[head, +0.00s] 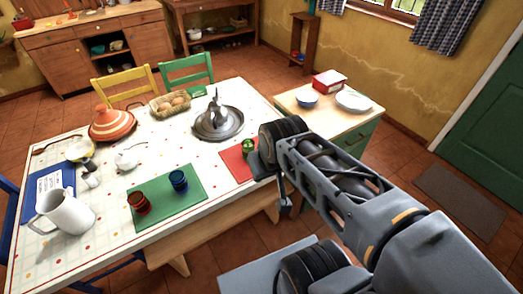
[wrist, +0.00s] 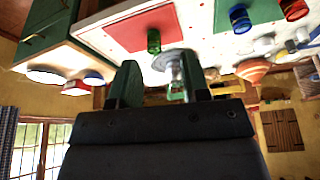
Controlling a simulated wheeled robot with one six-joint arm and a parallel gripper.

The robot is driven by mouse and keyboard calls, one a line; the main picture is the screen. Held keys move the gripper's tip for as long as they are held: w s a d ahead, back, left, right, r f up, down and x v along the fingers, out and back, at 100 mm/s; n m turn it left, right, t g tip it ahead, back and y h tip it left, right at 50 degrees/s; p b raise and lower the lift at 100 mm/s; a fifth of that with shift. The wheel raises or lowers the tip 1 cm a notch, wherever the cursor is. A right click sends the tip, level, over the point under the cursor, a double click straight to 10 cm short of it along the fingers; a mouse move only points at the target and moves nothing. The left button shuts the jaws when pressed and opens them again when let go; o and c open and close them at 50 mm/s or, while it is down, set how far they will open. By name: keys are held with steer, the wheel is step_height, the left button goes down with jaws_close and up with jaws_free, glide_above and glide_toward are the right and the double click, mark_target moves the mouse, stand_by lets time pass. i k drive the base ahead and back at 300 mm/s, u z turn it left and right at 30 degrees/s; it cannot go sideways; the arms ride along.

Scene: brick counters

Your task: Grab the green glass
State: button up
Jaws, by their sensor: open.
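The green glass (head: 248,147) stands on the red mat (head: 233,165) near the right edge of the white table. In the wrist view, which is upside down, the green glass (wrist: 153,41) shows beyond my fingertips, in line with the gap between them. My gripper (wrist: 158,72) is open, with nothing between its fingers. In the head view my gripper (head: 268,170) is at the table's right edge, just right of the glass, and its fingers are partly hidden by my arm.
A green mat (head: 155,215) holds a red glass (head: 139,203) and a blue glass (head: 179,181). A grey metal dish (head: 218,123) stands behind the red mat. A side cabinet (head: 345,125) with a blue bowl (head: 307,95) and plates (head: 353,100) is at the table's right.

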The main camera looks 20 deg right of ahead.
mark_target(246, 150)
steer(key=z, duration=0.15)
steer(key=i, duration=0.5)
steer(key=u, duration=3.55)
steer(key=k, duration=0.45)
steer(key=z, duration=1.25)
